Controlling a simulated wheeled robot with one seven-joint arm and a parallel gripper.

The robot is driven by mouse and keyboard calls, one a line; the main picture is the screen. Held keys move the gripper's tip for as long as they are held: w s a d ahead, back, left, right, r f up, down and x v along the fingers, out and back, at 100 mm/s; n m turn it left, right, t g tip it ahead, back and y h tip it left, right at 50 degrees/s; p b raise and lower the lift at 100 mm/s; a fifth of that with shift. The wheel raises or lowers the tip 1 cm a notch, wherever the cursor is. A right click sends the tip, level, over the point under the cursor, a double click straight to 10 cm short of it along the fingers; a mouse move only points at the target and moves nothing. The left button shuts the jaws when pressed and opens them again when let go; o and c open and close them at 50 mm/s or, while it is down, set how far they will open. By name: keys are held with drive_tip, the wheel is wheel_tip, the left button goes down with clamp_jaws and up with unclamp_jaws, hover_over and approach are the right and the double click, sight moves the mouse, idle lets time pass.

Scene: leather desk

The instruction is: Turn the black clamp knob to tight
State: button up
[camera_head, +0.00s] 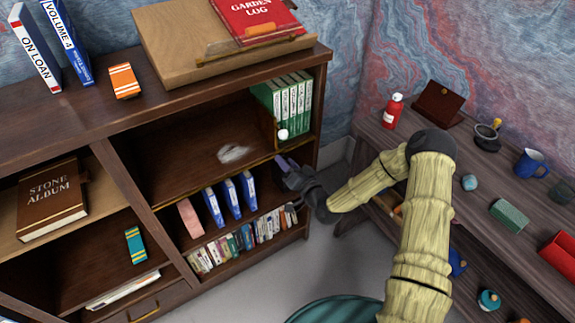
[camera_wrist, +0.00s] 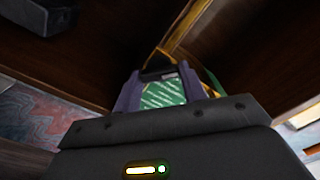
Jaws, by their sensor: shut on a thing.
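My gripper (camera_head: 284,165) is at the right end of the bookcase, at the front edge of the middle shelf. In the wrist view my gripper (camera_wrist: 160,80) has its two purple-grey fingers on either side of a small dark piece, which I take to be the black clamp knob (camera_wrist: 158,74). The fingers are shut on it. In the head view the gripper hides the knob, and I cannot tell its turn angle or any marking.
Green binders (camera_head: 291,100) stand just above the gripper, beside a white ball (camera_head: 283,134). Blue books (camera_head: 230,197) and small books stand on the shelf below. A side desk (camera_head: 460,165) with a red bottle (camera_head: 393,110) and blue mug (camera_head: 530,163) is right of my arm.

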drive_tip(key=m, duration=0.5)
drive_tip(key=m+b, duration=0.1)
drive_tip(key=m, duration=0.2)
drive_tip(key=shift+d+f, duration=0.1)
drive_tip(key=shift+f, duration=0.15)
drive_tip(key=shift+m, duration=0.3)
drive_tip(key=o, duration=1)
drive_tip(key=v, duration=1.7)
drive_tip(key=shift+s+d, duration=0.15)
